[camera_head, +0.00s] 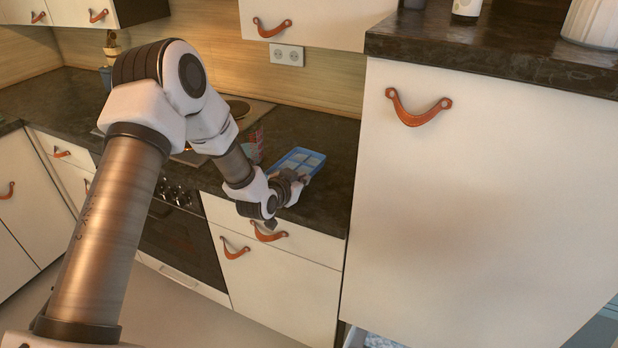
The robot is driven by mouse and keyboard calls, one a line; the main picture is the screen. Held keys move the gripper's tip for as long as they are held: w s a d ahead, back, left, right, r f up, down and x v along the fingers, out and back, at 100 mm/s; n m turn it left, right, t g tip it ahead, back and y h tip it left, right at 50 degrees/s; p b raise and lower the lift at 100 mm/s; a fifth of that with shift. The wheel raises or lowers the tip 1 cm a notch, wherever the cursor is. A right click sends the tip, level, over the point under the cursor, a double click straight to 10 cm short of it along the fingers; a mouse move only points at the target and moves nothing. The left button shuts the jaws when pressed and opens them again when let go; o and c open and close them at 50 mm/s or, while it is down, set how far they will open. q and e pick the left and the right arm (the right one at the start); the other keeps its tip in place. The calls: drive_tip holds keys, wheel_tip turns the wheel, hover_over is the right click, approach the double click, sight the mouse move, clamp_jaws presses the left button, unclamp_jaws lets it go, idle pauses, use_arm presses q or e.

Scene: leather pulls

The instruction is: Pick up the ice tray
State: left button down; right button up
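The blue ice tray (301,158) with pale compartments lies on the dark countertop, close to its front edge. My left arm reaches in from the left, and my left gripper (297,180) is at the near side of the tray. The wrist and gripper cover the tray's near left part. The fingers are small and partly hidden, so I cannot tell whether they are open or closed on the tray. My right gripper is not in view.
A patterned cup (252,146) stands left of the tray, partly behind my arm. The stove (247,109) lies behind it. A tall white cabinet (455,215) with a dark top rises on the right. Leather pulls (268,232) stick out from the fronts below the counter.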

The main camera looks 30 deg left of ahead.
use_arm(q)
drive_tip(key=s+a+r+b, duration=0.1)
drive_tip(key=s, duration=0.9)
drive_tip(key=shift+s+a, duration=0.25)
drive_tip(key=shift+s, duration=0.15)
